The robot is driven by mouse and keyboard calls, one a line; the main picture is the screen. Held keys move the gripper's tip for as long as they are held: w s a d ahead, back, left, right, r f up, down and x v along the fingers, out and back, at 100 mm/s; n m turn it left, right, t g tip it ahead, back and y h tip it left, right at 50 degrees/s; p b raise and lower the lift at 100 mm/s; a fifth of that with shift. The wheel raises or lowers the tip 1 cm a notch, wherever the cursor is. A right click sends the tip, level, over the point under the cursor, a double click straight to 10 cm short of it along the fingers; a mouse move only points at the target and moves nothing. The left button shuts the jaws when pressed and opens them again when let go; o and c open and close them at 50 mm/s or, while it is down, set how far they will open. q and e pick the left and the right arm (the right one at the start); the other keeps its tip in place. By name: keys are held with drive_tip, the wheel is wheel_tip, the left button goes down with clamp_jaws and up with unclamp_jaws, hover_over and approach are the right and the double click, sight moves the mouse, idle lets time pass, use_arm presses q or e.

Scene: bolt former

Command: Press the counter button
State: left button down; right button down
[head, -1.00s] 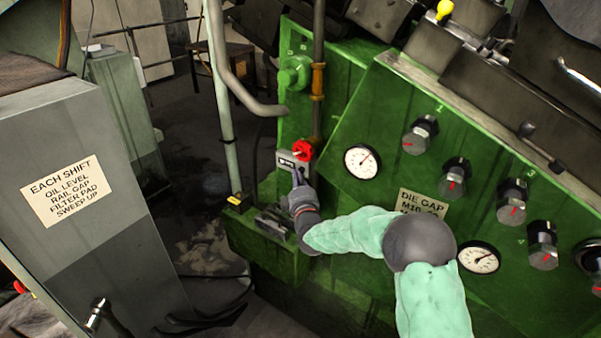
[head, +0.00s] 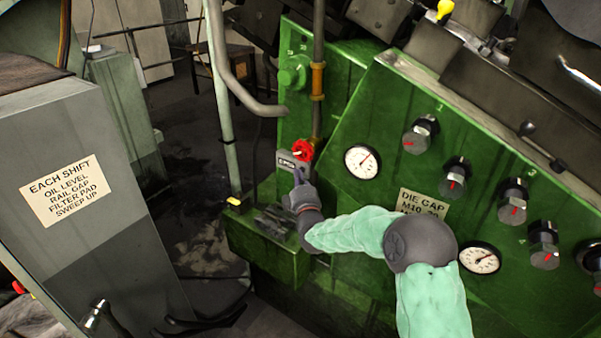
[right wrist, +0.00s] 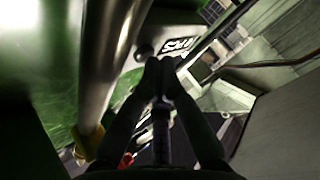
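The counter (head: 286,161) is a small grey box with dark lettering on the green machine, left of the red valve wheel. In the right wrist view its pale face with dark characters (right wrist: 180,46) shows just past my fingertips. A dark round knob, seemingly the button (right wrist: 145,50), sits on that face, just above and left of the fingertips. My right gripper (head: 299,176) is at the lower right of the counter. In the right wrist view its fingertips (right wrist: 160,64) are together, with nothing between them. I cannot tell whether they touch the counter. My left gripper is out of view.
The red valve wheel (head: 302,150) and a vertical pipe (head: 318,90) are close to my right gripper. Gauges and knobs (head: 420,135) cover the sloping panel on the right. A grey cabinet (head: 95,200) stands at left. Open floor shows between cabinet and machine.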

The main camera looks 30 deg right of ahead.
idle(0.5)
drive_tip(key=shift+s+a, duration=0.3)
drive_tip(key=shift+a, duration=0.45)
drive_tip(key=a, duration=0.1)
drive_tip(key=s+a, duration=0.1)
drive_tip(key=a, duration=0.1)
drive_tip(key=s+a, duration=0.1)
drive_tip(key=shift+a, duration=0.3)
idle(0.7)
